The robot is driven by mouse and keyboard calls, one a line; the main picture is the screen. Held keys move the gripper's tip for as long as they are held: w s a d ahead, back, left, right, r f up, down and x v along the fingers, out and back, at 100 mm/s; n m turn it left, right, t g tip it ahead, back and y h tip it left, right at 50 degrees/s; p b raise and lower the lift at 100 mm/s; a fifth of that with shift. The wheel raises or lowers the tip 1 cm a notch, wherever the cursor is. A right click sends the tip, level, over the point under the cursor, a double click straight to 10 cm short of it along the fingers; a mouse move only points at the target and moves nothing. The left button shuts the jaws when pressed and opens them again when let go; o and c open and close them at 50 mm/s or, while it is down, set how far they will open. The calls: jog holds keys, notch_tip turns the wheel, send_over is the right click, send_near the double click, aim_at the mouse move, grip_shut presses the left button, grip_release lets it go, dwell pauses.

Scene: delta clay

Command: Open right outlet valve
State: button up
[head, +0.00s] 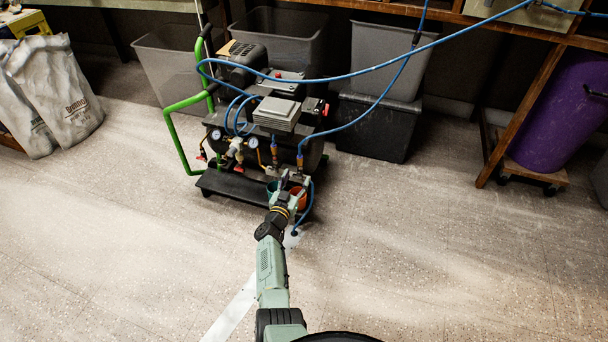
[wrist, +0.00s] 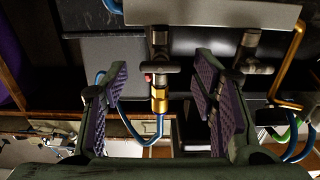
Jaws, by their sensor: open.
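The right outlet valve (wrist: 160,68) shows in the wrist view as a dark body with a dark lever across it, a small red spot and a brass fitting leading to a blue hose. My gripper (wrist: 162,75) is open, with its purple-padded fingers on either side of this valve and gaps to both. In the head view my gripper (head: 290,182) is at the lower front of the compressor (head: 278,112) and partly hides the outlets. The valve's contact with the fingers is not visible.
A green frame handle (head: 172,135) stands at the compressor's left. Blue hoses (head: 345,75) loop above and in front. Grey bins (head: 388,60) and a black bin (head: 372,127) stand behind. A purple barrel (head: 560,115) is at right. Floor in front is mostly clear.

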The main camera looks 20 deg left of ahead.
jog(key=shift+w, duration=0.45)
jog(key=c, duration=1.2)
jog(key=shift+o, duration=0.2)
jog(key=shift+r, duration=0.1)
jog(key=shift+n+p, duration=0.65)
jog(key=shift+n, duration=0.35)
jog(key=shift+n+p, duration=0.55)
jog(key=shift+n, duration=1.45)
